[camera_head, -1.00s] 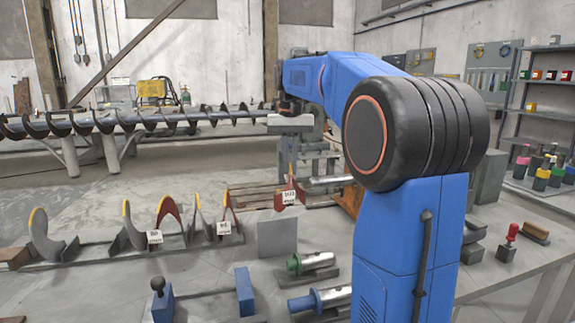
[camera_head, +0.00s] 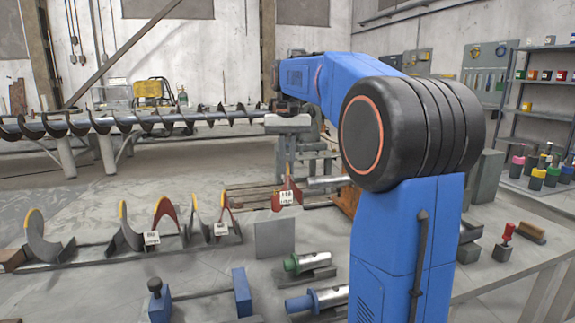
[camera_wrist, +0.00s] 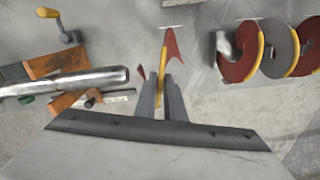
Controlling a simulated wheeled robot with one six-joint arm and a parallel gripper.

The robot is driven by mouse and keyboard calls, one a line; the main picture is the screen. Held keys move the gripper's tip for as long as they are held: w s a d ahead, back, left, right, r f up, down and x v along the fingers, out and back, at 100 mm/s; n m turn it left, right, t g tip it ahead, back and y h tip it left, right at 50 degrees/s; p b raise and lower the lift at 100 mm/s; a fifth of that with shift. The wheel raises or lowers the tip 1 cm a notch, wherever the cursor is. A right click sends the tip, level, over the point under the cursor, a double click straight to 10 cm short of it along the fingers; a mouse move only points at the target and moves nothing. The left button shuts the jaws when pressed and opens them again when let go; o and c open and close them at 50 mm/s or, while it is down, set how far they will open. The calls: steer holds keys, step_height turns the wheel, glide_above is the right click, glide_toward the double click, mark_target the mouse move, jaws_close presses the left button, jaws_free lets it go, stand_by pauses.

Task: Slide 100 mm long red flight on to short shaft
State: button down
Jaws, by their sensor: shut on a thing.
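My gripper (camera_wrist: 160,98) is shut on a red flight (camera_wrist: 172,46) with a yellow edge, held upright between the fingers in the wrist view. In the head view the flight (camera_head: 278,201) carries a white tag and hangs above the bench, left of the shaft. The short shaft (camera_wrist: 80,83) is a bare silver cylinder lying roughly level. Its free end points toward the flight in the wrist view, with a gap between them. The shaft (camera_head: 327,182) is partly hidden by my arm in the head view. The fingers are not clear in the head view.
An orange block (camera_wrist: 55,62) with a yellow-handled clamp (camera_wrist: 62,27) is by the shaft. Other flights (camera_head: 40,240) stand in a rack (camera_head: 100,247) at left. A grey plate (camera_head: 274,238) stands upright, near green-ended (camera_head: 309,262) and blue-ended (camera_head: 317,299) cylinders. The long auger (camera_head: 150,122) is behind.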

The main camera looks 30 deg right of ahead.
steer(key=shift+s+d, duration=0.6)
steer(key=shift+d, duration=1.55)
steer(key=shift+s+d, duration=0.65)
steer(key=shift+d, duration=1.55)
steer(key=shift+s+d, duration=0.6)
steer(key=shift+d, duration=1.55)
stand_by(1.5)
